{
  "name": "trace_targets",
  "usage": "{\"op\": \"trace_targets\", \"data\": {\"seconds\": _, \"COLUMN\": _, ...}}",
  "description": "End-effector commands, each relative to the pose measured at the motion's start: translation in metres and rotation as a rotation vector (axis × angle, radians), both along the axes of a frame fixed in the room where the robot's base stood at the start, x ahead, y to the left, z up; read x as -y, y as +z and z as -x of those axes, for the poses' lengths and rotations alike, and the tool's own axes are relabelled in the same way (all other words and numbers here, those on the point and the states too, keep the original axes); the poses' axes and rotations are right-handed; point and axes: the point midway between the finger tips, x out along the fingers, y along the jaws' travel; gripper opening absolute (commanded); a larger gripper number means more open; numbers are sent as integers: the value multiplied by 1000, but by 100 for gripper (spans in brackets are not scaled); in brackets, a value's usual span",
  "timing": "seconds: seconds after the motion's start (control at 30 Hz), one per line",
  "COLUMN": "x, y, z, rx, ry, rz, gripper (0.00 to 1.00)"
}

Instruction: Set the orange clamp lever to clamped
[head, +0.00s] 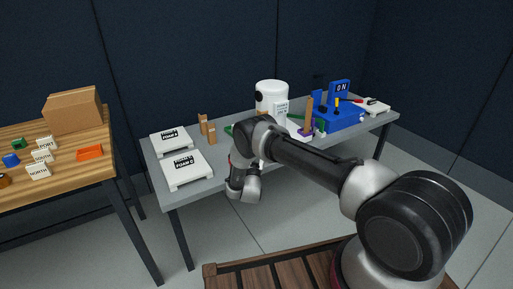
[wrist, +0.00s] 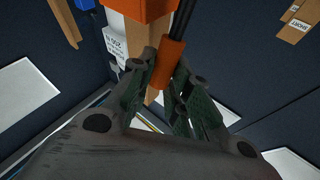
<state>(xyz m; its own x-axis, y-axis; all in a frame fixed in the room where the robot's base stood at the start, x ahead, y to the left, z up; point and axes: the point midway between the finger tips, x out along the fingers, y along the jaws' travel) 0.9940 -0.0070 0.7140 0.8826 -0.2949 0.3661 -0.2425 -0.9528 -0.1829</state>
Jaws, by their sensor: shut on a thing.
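The orange clamp lever grip (wrist: 167,66) is an orange sleeve on the end of a dark rod that runs out of the top of the wrist view. My gripper (wrist: 170,78) is closed around this sleeve, one finger on each side. A larger orange block (wrist: 138,8) shows just left of the rod at the top edge; it is cut off, so its shape is unclear. In the head view my own arm hides the lever and my gripper. Which setting the lever is at cannot be told.
A white tank (head: 270,92) stands at the back of the grey table (head: 222,183). A blue unit with an ON sign (head: 341,88) is to its right. Two white foam pads, one of them in front (head: 187,170), lie at the left. A wooden table (head: 68,187) holds small blocks and a carton.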

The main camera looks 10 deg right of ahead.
Motion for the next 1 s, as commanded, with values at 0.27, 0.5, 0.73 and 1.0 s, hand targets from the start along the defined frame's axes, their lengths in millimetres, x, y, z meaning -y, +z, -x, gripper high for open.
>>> {"op": "trace_targets", "data": {"seconds": 0.27, "x": 1, "y": -3, "z": 5, "rx": 68, "ry": 0, "rz": -21, "gripper": 0}}
{"op": "trace_targets", "data": {"seconds": 0.5, "x": 1, "y": -3, "z": 5, "rx": 77, "ry": 0, "rz": -24, "gripper": 0}}
{"op": "trace_targets", "data": {"seconds": 0.73, "x": 1, "y": -3, "z": 5, "rx": 76, "ry": 0, "rz": -24, "gripper": 28}}
{"op": "trace_targets", "data": {"seconds": 1.0, "x": 1, "y": -3, "z": 5, "rx": 75, "ry": 1, "rz": -25, "gripper": 28}}
